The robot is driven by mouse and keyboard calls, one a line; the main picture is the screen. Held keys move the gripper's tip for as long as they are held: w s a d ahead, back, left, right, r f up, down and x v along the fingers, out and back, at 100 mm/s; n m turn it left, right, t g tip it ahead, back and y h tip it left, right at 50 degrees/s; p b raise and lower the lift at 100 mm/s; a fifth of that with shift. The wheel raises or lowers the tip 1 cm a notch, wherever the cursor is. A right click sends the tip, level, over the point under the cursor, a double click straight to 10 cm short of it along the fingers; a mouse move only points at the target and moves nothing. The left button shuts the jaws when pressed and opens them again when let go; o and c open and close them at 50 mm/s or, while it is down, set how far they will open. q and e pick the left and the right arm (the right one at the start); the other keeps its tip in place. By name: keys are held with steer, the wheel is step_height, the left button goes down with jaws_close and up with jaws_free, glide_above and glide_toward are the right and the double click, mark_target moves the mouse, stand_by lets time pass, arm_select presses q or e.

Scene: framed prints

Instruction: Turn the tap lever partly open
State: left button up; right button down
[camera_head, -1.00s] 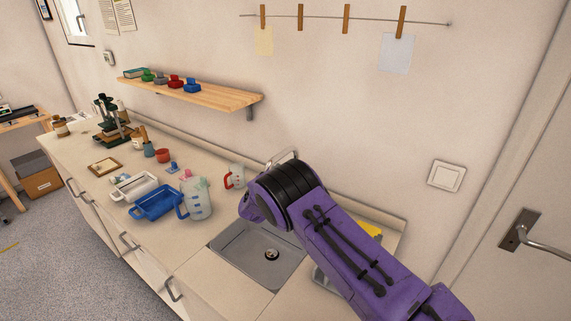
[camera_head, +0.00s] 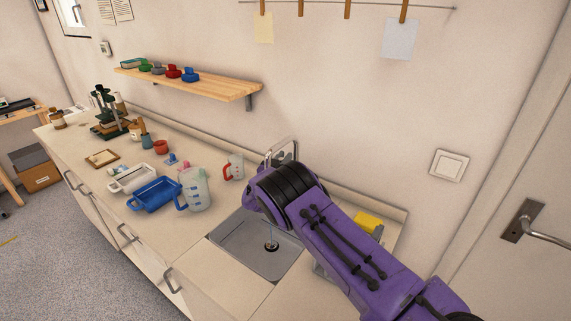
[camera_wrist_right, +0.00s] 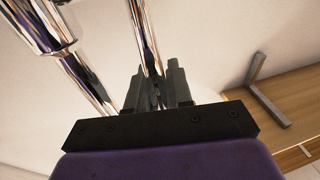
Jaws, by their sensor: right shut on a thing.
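The chrome tap (camera_head: 284,150) stands at the back of the sink (camera_head: 240,247), partly hidden behind my right arm. A thin pale stream (camera_head: 268,231), apparently water, shows above the drain. In the right wrist view the shiny tap body (camera_wrist_right: 38,27) is at the upper left. The thin chrome tap lever (camera_wrist_right: 147,38) runs down between the fingers of my right gripper (camera_wrist_right: 156,82), which is shut on it. In the head view the fingers are hidden behind my purple wrist. My left gripper is out of view.
A measuring jug (camera_head: 196,190), a blue tub (camera_head: 156,194) and a red-handled mug (camera_head: 234,167) stand left of the sink. A yellow sponge (camera_head: 368,222) lies to its right. A wooden shelf (camera_head: 215,87) hangs above. The counter front left of the sink is clear.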

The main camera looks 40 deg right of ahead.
arm_select(q)
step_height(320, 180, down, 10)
steer(key=b, duration=0.7)
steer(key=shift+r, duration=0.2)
arm_select(e)
steer(key=a+h, duration=0.1)
steer(key=a+t+h, duration=0.1)
steer(key=s+a+n+t+h, duration=0.1)
steer(key=shift+a+f, duration=0.15)
steer(key=shift+f, duration=0.1)
steer(key=c, duration=1.1)
jaws_free()
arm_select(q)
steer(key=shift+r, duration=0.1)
arm_select(e)
steer(key=shift+r, duration=0.1)
